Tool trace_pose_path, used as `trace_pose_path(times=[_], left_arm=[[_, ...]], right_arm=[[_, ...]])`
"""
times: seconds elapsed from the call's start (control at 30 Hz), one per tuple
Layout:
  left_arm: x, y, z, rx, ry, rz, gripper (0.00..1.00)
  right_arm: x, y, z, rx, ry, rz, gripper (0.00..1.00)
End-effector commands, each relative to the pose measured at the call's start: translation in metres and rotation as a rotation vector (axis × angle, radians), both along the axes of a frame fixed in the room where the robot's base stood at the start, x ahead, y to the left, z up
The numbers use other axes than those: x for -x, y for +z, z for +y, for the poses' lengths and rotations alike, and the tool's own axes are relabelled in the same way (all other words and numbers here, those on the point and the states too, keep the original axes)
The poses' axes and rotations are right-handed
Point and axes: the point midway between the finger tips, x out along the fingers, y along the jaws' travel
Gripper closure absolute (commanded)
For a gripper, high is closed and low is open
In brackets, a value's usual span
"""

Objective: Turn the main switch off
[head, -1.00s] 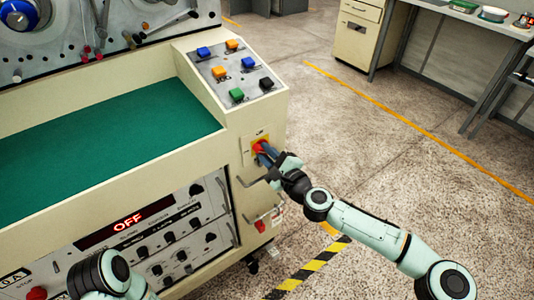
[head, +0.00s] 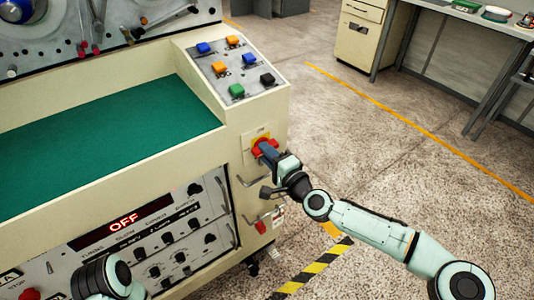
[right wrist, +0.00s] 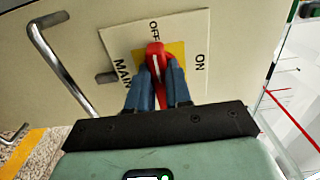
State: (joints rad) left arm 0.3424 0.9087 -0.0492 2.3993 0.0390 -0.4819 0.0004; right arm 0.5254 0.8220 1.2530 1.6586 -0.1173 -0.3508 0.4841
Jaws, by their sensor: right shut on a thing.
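The main switch is a red handle (right wrist: 157,62) on a yellow square, on a pale plate (right wrist: 202,28) marked MAIN, OFF and ON. In the right wrist view its tip points at the OFF mark, with ON to the right. In the head view the red switch (head: 262,147) is on the machine's front corner. My right gripper (right wrist: 157,80) is shut on the red handle, one blue finger on each side; the fingers hide its lower part. Part of my left arm shows at the lower left of the head view; its gripper is out of the picture.
A metal bar handle (right wrist: 60,65) juts out beside the switch plate. Coloured buttons (head: 235,68) are on the panel above. A red-lit display (head: 124,222) reads OFF. The floor (head: 400,170) right of the machine is open, with a workbench (head: 455,25) at the back.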

Motion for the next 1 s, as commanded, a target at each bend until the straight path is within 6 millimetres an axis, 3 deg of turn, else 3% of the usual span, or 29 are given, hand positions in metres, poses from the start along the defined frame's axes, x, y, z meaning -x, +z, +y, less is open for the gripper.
trace_pose_path(times=[0.47, 0.5, 0.57, 1.0], left_arm=[[0.0012, -0.0006, 0.0001, 0.001, 0.0, 0.003, 0.63], [0.0011, -0.0005, 0.0, 0.001, 0.0, 0.003, 0.63], [0.0011, -0.0005, 0.0, 0.001, 0.0, 0.003, 0.63], [-0.0024, 0.0024, -0.0003, 0.0, -0.001, -0.008, 0.63]], right_arm=[[-0.0005, -0.0005, -0.0009, 0.015, -0.002, -0.011, 1.0], [-0.0005, -0.0005, -0.0009, 0.015, -0.002, -0.011, 0.74], [-0.0005, -0.0005, -0.0009, 0.014, -0.002, -0.01, 0.55], [0.0074, -0.0006, -0.007, 0.013, -0.002, -0.007, 0.55]])
